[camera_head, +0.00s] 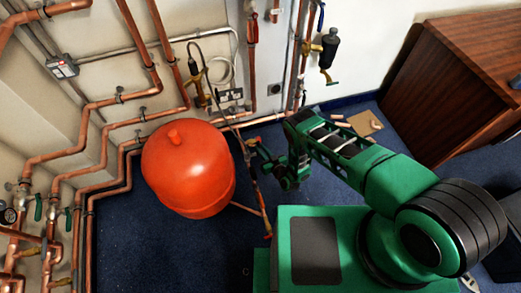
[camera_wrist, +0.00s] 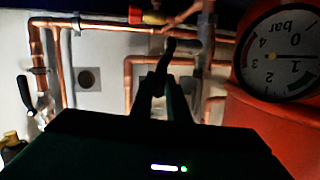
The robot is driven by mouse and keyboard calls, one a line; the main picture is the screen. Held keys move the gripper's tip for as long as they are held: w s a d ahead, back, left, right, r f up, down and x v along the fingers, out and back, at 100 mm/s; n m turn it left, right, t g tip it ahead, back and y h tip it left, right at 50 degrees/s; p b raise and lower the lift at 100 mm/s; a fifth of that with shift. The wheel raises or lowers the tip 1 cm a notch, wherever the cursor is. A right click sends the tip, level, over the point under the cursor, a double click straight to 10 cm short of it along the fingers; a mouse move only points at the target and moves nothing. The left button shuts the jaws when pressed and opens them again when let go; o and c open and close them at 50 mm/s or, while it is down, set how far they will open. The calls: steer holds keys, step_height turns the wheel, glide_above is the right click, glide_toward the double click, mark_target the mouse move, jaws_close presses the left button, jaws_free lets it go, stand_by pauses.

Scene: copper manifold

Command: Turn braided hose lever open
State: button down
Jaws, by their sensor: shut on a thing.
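In the wrist view my gripper (camera_wrist: 165,75) has its fingers close together on a dark, slightly curved lever (camera_wrist: 169,47). The lever's end sits between the fingertips, and its other end points toward the copper pipe behind. A brass valve body with a red part (camera_wrist: 152,17) lies above it in this view. In the head view my gripper (camera_head: 258,158) is low, just right of the red tank, beside the hose line (camera_head: 243,150) that runs down past it. The lever is too small and covered to make out there.
The red tank (camera_head: 188,170) stands close on the left; its gauge (camera_wrist: 281,52) fills the wrist view's right side. Copper pipes (camera_head: 120,110) line the wall. A black-bodied valve (camera_head: 329,48) hangs at the back. A wooden desk (camera_head: 450,80) stands right. Blue floor (camera_head: 130,240) is clear at front left.

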steer(key=shift+s+d+f, duration=0.1)
steer(key=shift+s+f, duration=0.05)
steer(key=shift+f, duration=0.1)
steer(key=c, duration=1.9)
jaws_free()
steer(key=shift+o, duration=0.9)
steer(key=shift+r, duration=0.1)
steer(key=v, duration=1)
steer(key=shift+s+d, duration=0.25)
